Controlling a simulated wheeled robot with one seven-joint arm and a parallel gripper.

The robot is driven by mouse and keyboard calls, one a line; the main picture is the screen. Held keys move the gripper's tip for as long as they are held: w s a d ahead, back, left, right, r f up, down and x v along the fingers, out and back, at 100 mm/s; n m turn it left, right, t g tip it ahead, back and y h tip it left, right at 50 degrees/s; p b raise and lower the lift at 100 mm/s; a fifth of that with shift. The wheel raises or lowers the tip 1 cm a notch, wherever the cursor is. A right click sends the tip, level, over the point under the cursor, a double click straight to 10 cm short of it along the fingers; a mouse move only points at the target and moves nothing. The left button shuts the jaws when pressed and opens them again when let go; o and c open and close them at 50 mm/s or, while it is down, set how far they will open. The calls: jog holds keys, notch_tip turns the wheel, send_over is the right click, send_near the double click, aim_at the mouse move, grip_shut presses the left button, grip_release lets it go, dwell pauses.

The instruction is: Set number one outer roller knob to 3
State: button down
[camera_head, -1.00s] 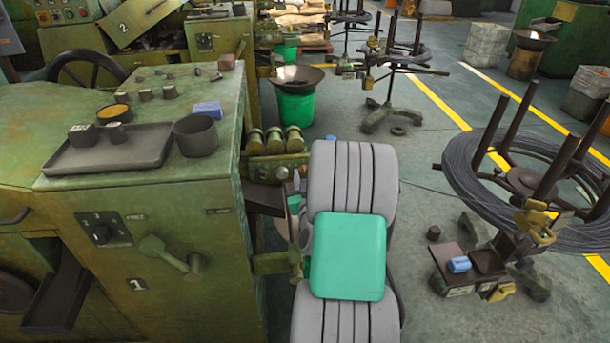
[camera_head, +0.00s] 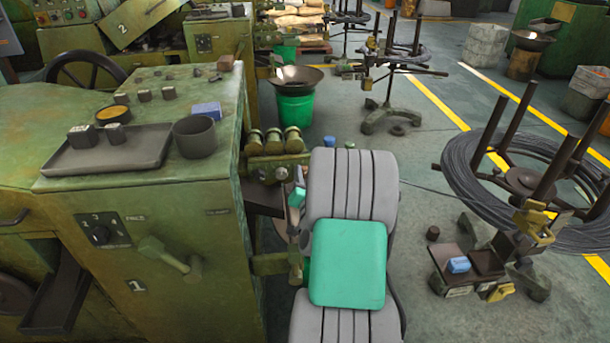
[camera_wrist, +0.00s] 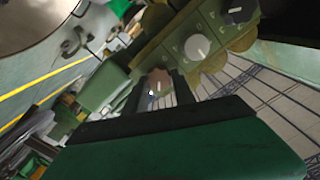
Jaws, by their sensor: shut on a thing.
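Machine number one (camera_head: 160,250) stands at the left in the head view, with brass rollers (camera_head: 273,141) on its right side. In the wrist view a row of three knobs runs along its green bracket: a dark one (camera_wrist: 238,15), a light grey one (camera_wrist: 197,47) and a reddish-brown one (camera_wrist: 158,80) at the end. My gripper (camera_wrist: 158,90) has its dark fingers on either side of the reddish-brown end knob and is shut on it. The scale and setting of that knob are too small to read. In the head view my arm hides most of the gripper and this knob.
A tray (camera_head: 75,160) and a dark cup (camera_head: 195,136) stand on the machine top. A wire coil stand (camera_head: 470,180) is at the right. Floor between it and my arm is clear.

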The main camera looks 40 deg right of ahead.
jog(key=shift+m, duration=1.5)
jog(key=c, duration=1)
grip_release()
jog(key=shift+c, duration=0.2)
jog(key=b+v, duration=0.2)
jog(key=v, duration=0.6)
